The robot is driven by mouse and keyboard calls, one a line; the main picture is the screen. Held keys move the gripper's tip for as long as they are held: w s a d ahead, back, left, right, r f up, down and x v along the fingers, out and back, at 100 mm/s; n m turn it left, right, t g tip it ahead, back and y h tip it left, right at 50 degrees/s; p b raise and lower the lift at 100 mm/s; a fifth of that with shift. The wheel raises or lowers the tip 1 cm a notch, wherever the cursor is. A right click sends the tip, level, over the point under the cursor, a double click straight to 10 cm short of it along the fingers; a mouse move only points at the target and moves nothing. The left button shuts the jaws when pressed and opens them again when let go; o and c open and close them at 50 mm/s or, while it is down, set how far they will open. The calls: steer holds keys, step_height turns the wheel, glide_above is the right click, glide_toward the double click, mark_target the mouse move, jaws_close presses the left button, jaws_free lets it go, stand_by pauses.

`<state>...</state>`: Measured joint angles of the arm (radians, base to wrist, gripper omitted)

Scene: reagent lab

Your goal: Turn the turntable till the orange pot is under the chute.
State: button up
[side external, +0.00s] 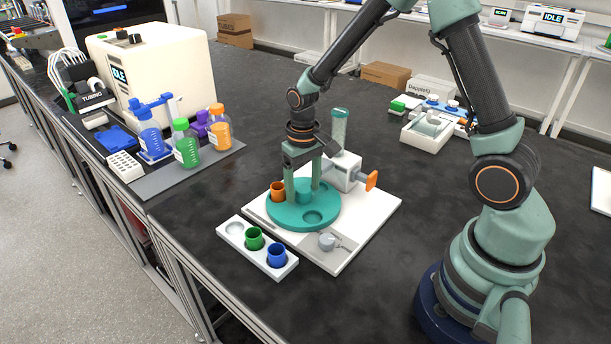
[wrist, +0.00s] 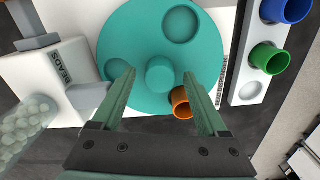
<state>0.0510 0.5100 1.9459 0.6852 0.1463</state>
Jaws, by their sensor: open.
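The teal turntable (side external: 288,217) lies on a white base plate, with a round hub (wrist: 160,75) at its middle. The orange pot (side external: 278,190) stands in the turntable's edge at the left; in the wrist view the orange pot (wrist: 181,104) is beside my right finger. My gripper (side external: 303,197) points down over the turntable, open, its fingers on either side of the hub. Whether the fingers touch the hub or pot is unclear. The grey chute (wrist: 88,98) comes from the white BEADS dispenser (side external: 345,170); an empty turntable recess (wrist: 117,69) is by its mouth. The pot is away from the chute.
A white rack (side external: 232,243) with a green pot (side external: 254,239) and a blue pot (side external: 277,255) stands in front. The dispenser has a bead tube (side external: 339,130) and an orange knob (side external: 371,181). Bottles (side external: 186,143) stand on a grey mat at left.

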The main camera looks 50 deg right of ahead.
jaws_close()
stand_by(1.4)
